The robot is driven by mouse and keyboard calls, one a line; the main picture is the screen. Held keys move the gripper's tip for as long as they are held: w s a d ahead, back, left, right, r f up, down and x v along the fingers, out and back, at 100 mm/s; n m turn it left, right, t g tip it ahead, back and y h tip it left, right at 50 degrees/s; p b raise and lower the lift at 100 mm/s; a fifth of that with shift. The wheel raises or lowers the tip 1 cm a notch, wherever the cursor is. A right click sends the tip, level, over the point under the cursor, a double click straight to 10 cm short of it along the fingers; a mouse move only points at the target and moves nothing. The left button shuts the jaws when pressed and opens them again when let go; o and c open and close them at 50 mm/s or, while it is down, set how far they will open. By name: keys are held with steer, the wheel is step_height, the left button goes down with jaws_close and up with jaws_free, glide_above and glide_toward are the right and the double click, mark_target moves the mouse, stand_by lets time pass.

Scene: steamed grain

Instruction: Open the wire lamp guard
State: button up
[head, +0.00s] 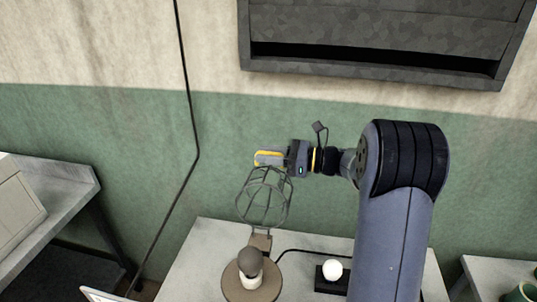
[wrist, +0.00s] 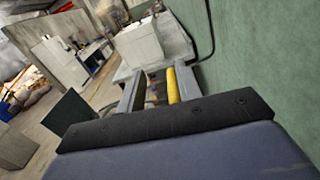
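The wire lamp guard (head: 264,200) is a grey wire cage in the head view. It stands raised above a hinge bracket (head: 260,242) at the back of a round brown lamp base (head: 252,287). A lamp socket with a dark, rounded top (head: 249,262) stands on the base, clear of the cage. My gripper (head: 268,158) is at the cage's upper end, with a yellow finger pad showing. I cannot tell whether it touches the wire. In the wrist view my gripper's two fingers (wrist: 154,86) stand apart, with no wire clearly visible between them.
A white ball on a black block (head: 332,271) sits right of the lamp on the grey table (head: 208,240), with a black cable between. A dark metal hood (head: 380,40) hangs on the wall above. Another bench (head: 65,190) is at left. Green cups (head: 520,293) stand at lower right.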

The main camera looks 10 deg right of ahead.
steer(key=p+v, duration=0.2)
steer(key=v, duration=0.8)
steer(key=shift+d, duration=0.4)
steer(key=shift+s, duration=0.15)
steer(key=x, duration=0.3)
steer(key=b+x, duration=0.1)
steer(key=x, duration=0.3)
steer(key=b+x, duration=0.1)
steer(key=x, duration=0.3)
steer(key=shift+w+f, duration=0.3)
steer(key=shift+w, duration=0.05)
steer(key=shift+w+d+f, duration=0.15)
steer(key=shift+w+d, duration=0.1)
steer(key=shift+w, duration=0.05)
